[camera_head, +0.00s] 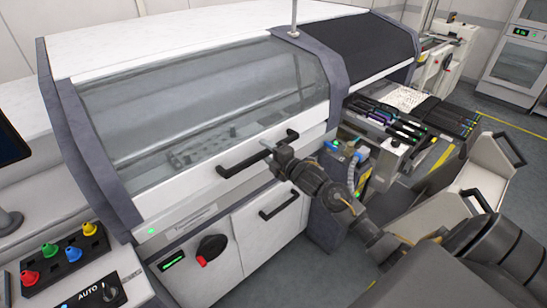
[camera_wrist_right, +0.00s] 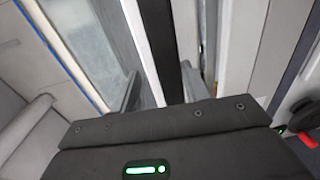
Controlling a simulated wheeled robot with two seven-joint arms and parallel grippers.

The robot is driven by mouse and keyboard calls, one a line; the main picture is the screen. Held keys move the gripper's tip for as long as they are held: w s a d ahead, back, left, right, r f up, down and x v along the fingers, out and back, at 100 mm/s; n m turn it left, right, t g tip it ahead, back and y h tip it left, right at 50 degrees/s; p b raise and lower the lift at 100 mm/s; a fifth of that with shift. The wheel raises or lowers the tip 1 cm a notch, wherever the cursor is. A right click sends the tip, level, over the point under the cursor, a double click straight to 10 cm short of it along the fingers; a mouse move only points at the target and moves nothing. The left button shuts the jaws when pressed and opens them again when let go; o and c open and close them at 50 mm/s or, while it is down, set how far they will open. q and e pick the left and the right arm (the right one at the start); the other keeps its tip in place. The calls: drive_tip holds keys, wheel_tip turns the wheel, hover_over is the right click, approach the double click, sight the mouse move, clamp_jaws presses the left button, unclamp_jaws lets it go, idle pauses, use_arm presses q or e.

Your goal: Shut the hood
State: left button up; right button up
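The hood (camera_head: 205,92) is a clear curved cover with a white lower bar on the front of the white machine. It looks lowered, its lower bar close to the front panel, with no clear gap visible. Its black handle (camera_head: 240,160) runs along this bar. My right gripper (camera_head: 270,152) is at the right part of the handle. In the right wrist view its two fingers (camera_wrist_right: 163,92) stand apart, with the dark handle bar (camera_wrist_right: 160,35) running between them and room on both sides. Contact with the handle cannot be told. My left gripper is out of view.
A button box (camera_head: 65,258) with coloured knobs is at lower left. A feeder bank (camera_head: 400,125) and a pale trolley (camera_head: 490,165) stand on the right.

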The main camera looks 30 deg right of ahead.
drive_tip(key=s+d+b, duration=0.1)
drive_tip(key=s+b, duration=0.2)
drive_tip(key=s, duration=0.7)
drive_tip(key=shift+d+r, duration=0.15)
drive_tip(key=shift+r, duration=0.2)
